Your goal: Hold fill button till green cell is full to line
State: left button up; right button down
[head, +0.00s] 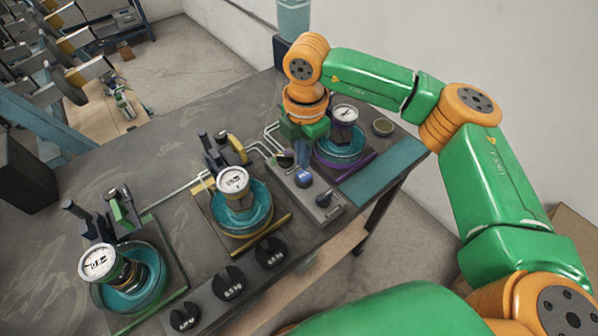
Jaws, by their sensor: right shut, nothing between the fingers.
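The green cell (163,262) is at the lower left, a teal round basin on a green-edged base. A white-faced gauge (99,262) stands in it; its fill level and line are too small to tell. A grey control panel (330,213) at the right of the bench carries a dark knob, a blue knob (303,178) and another dark knob (324,199). Which one is the fill button, I cannot tell. My right gripper (302,153) points down at the panel's far end, shut and empty. Whether it touches a control is unclear. My left gripper is out of view.
A yellow-edged cell (262,214) stands mid-bench and a purple-edged cell (343,160) beside my right gripper. Black weights (229,283) line the front edge. Pipes (178,193) run between cells. A teal mat (383,172) lies at the right end.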

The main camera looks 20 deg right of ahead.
aim_at(303, 182)
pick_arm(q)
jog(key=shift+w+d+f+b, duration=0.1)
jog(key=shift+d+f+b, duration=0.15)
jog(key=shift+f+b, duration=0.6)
pick_arm(e)
notch_tip(303, 182, up, 8)
jog(key=shift+d, duration=0.15)
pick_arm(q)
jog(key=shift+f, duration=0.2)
pick_arm(e)
jog(key=shift+w, duration=0.2)
